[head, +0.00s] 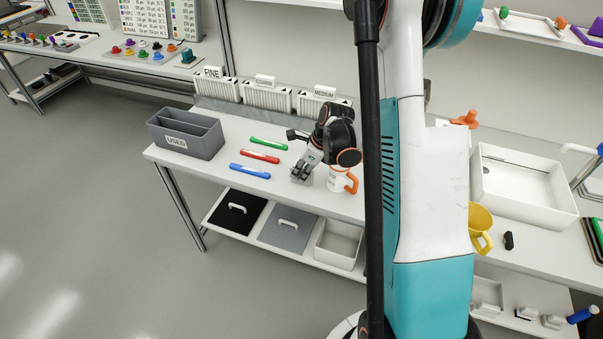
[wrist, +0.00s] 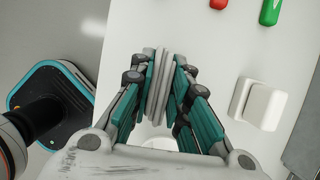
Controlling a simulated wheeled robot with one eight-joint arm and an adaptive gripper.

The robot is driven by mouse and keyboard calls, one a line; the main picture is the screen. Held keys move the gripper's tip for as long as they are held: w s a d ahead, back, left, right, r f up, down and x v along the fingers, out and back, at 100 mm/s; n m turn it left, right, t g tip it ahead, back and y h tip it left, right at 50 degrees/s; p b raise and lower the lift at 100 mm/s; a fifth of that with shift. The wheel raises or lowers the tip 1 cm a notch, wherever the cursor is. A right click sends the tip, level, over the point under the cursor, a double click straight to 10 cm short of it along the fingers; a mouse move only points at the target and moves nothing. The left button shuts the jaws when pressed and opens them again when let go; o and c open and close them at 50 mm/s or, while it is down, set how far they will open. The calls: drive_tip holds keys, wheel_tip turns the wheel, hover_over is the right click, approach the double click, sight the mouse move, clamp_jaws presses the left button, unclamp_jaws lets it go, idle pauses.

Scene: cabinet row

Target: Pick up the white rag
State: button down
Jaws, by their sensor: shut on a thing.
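My gripper (head: 302,174) is low over the white table, right of the markers and left of a white mug with an orange handle (head: 338,182). In the wrist view its teal finger pads (wrist: 164,85) are closed from both sides on a narrow, pale, folded thing (wrist: 160,82), which looks like the white rag. It stands upright between the pads, with its top and edges showing. Whether its lower end touches the table cannot be told. In the head view the fingers mostly hide it.
Green (head: 269,143), red (head: 260,156) and blue (head: 249,171) markers lie left of my gripper. A grey "USED" bin (head: 187,145) stands at the table's left end. Labelled white holders (head: 267,97) line the back. A white block (wrist: 257,103) lies right of the fingers in the wrist view.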

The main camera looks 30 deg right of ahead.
wheel_tip(320, 180, up, 20)
drive_tip(key=p, duration=0.6)
drive_tip(key=shift+f, duration=0.1)
